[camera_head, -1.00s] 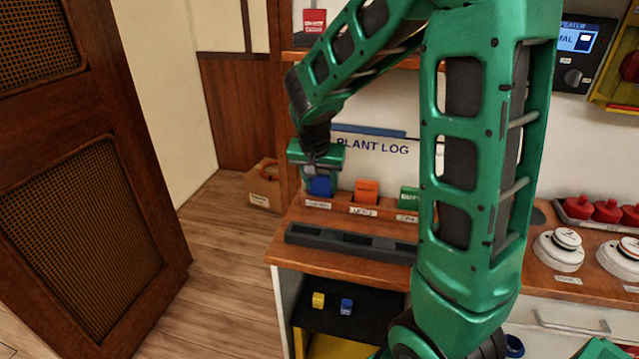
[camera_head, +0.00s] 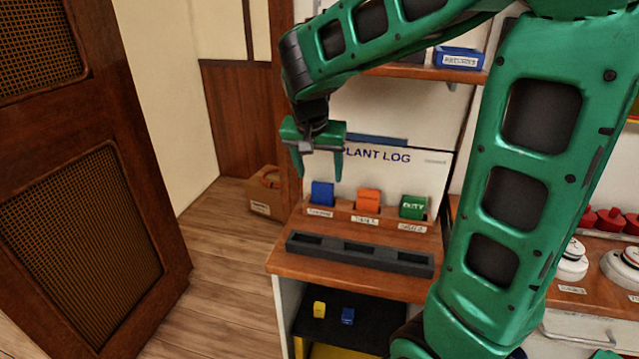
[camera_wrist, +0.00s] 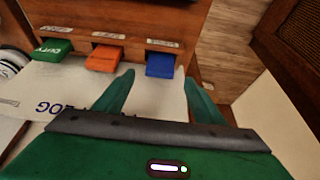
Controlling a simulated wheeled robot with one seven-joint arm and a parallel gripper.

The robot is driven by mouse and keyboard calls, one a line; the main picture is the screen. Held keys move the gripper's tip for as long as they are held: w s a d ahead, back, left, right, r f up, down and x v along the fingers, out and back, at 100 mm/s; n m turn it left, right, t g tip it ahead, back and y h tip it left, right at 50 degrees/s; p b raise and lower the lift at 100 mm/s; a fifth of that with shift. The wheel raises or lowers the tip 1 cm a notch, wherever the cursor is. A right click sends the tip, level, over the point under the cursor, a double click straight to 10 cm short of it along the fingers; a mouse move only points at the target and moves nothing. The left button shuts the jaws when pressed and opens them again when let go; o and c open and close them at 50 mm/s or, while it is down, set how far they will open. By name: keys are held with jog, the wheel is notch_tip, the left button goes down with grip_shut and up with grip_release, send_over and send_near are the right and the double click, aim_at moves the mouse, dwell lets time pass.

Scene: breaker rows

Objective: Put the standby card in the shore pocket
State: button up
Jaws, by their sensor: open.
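Three cards stand in the pockets of a wooden rack (camera_head: 345,214) on the counter. A blue card (camera_head: 322,193) is in the left pocket, an orange card (camera_head: 368,200) in the middle and a green card (camera_head: 413,206) reading DUTY in the right. The blue and orange cards' names and the pocket labels are too small to read, so I cannot tell which is standby or shore. My gripper (camera_head: 319,176) is open and empty above the blue card, apart from it. In the wrist view, the blue card (camera_wrist: 160,65) lies beyond and between the fingers.
A dark slotted tray (camera_head: 360,254) lies in front of the rack. A yellow block (camera_head: 319,309) and a blue block (camera_head: 347,316) sit on the black shelf below. The plant log board (camera_head: 400,168) stands behind. A shelf with a blue bin (camera_head: 459,58) is above.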

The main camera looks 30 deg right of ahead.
jog(key=s+d+f+n+g+y, duration=0.1)
jog(key=s+d+f, duration=0.1)
jog(key=s, duration=1.2)
jog(key=s+d+f+n+g+y, duration=0.1)
jog(key=s+d+f+g+y, duration=0.1)
jog(key=s, duration=1.2)
jog(key=shift+s+d+n, duration=0.15)
jog(key=shift+d+n, duration=0.15)
jog(key=shift+d, duration=0.45)
jog(key=shift+f, duration=0.1)
